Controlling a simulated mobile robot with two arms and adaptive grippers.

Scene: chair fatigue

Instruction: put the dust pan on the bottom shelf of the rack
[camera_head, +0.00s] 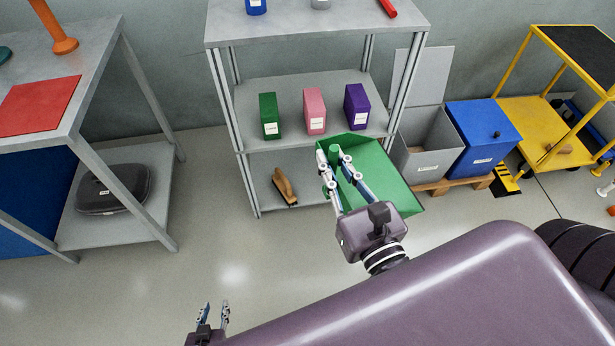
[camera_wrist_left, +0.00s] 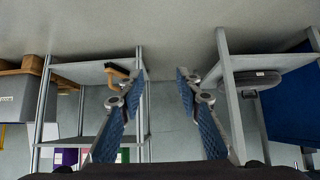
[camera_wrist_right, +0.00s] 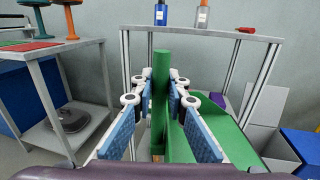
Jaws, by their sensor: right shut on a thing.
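The green dust pan (camera_head: 378,178) is in front of the rack's right side, at about the level of its lower shelves. My right gripper (camera_head: 333,165) is shut on the dust pan's upright green handle, which stands between the fingers in the right wrist view (camera_wrist_right: 161,95). The grey rack (camera_head: 243,160) has a bottom shelf (camera_head: 262,183) with a wooden-handled brush (camera_head: 285,187) on its left part. The dust pan hides the right part of that shelf. My left gripper (camera_head: 213,316) is open and empty, low over the floor; its spread fingers show in the left wrist view (camera_wrist_left: 158,95).
Green, pink and purple boxes (camera_head: 315,110) stand on the middle shelf. A grey bin (camera_head: 425,155) and a blue bin (camera_head: 482,138) sit on a pallet right of the rack. A table (camera_head: 130,190) stands at left. The floor (camera_head: 200,230) in front is clear.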

